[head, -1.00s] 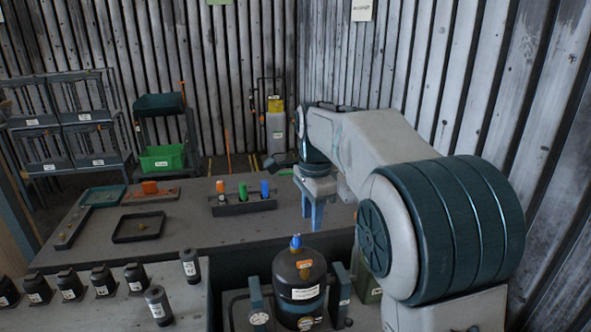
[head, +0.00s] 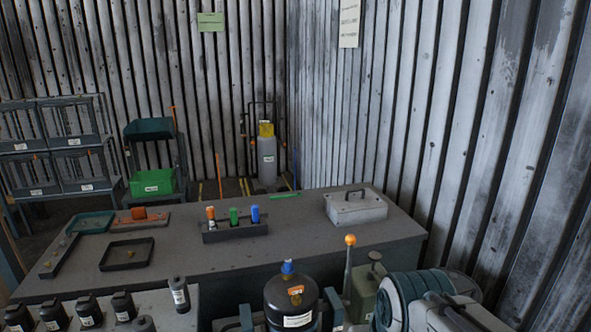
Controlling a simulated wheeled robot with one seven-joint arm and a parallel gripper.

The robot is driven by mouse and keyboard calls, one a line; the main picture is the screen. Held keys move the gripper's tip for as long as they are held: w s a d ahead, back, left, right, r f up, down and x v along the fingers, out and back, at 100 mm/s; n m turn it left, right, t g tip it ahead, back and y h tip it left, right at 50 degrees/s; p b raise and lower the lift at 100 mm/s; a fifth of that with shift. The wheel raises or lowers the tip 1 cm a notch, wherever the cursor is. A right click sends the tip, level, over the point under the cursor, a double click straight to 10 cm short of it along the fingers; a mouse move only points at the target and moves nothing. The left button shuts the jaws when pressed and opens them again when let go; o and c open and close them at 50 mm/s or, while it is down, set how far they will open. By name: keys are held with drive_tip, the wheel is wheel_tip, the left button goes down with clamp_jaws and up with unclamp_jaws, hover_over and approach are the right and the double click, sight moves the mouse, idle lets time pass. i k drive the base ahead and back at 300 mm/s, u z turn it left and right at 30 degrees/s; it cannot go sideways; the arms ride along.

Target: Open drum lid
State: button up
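No lid can be made out for certain as the drum's. My arm's teal and grey links fill the bottom right corner.
A lever with an orange ball (head: 350,240) rises beside the black vessel. A bench (head: 300,235) behind holds a grey handled block (head: 356,207), a rack (head: 235,230) of coloured cylinders and a dark tray (head: 127,254). Small black bottles (head: 88,310) stand at lower left.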

sight(465, 286)
drive_tip(key=k, duration=0.5)
drive_tip(key=u, duration=3.05)
drive_tip(key=k, duration=1.35)
drive_tip(key=z, duration=2.7)
drive_tip(key=i, duration=0.3)
drive_tip(key=u, duration=0.1)
